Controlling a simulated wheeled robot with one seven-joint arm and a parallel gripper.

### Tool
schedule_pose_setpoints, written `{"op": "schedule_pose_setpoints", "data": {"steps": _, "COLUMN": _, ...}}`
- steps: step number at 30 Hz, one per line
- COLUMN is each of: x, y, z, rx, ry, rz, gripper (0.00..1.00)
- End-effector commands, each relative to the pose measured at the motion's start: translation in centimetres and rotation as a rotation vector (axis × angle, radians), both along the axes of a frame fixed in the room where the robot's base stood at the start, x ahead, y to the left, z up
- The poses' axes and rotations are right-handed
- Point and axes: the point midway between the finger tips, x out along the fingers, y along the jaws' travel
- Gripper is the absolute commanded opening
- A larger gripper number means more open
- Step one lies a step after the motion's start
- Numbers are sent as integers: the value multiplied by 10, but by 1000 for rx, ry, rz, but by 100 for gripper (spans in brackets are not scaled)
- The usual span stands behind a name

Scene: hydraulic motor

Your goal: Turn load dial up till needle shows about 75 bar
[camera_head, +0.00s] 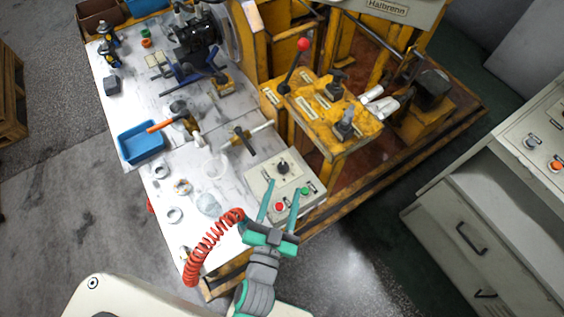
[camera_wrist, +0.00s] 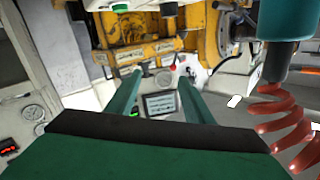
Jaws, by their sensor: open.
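A pale control box (camera_head: 262,183) sits at the front right of the workbench. It carries a black dial (camera_head: 283,167), a red button (camera_head: 279,206) and a green button (camera_head: 305,191). I cannot tell for sure whether this is the load dial. My gripper (camera_head: 282,190) is open and empty, its two teal fingers spread over or just in front of the box; contact cannot be told. In the wrist view the fingers (camera_wrist: 157,84) flank a small screen (camera_wrist: 160,104) in the background. Round gauges (camera_wrist: 33,112) show at the left there; their needles are too small to read.
A yellow lever stand (camera_head: 320,110) with a red-knobbed lever (camera_head: 303,45) stands behind the box. A blue tray (camera_head: 142,142), a hammer (camera_head: 165,124) and small parts lie on the bench (camera_head: 190,215). A grey cabinet (camera_head: 480,210) stands at the right, with open floor between.

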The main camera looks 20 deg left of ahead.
Motion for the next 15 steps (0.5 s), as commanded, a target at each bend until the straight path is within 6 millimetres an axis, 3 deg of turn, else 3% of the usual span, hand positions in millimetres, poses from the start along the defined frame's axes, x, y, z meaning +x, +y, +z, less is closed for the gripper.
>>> {"op": "schedule_pose_setpoints", "data": {"steps": 1, "x": 19, "y": 11, "z": 13, "rx": 22, "ry": -33, "rz": 19, "gripper": 47}}
{"op": "schedule_pose_setpoints", "data": {"steps": 6, "x": 67, "y": 56, "z": 52, "rx": 70, "ry": -116, "rz": 120, "gripper": 47}}
{"op": "schedule_pose_setpoints", "data": {"steps": 15, "x": 123, "y": 136, "z": 136, "rx": 71, "ry": -271, "rz": 346, "gripper": 47}}
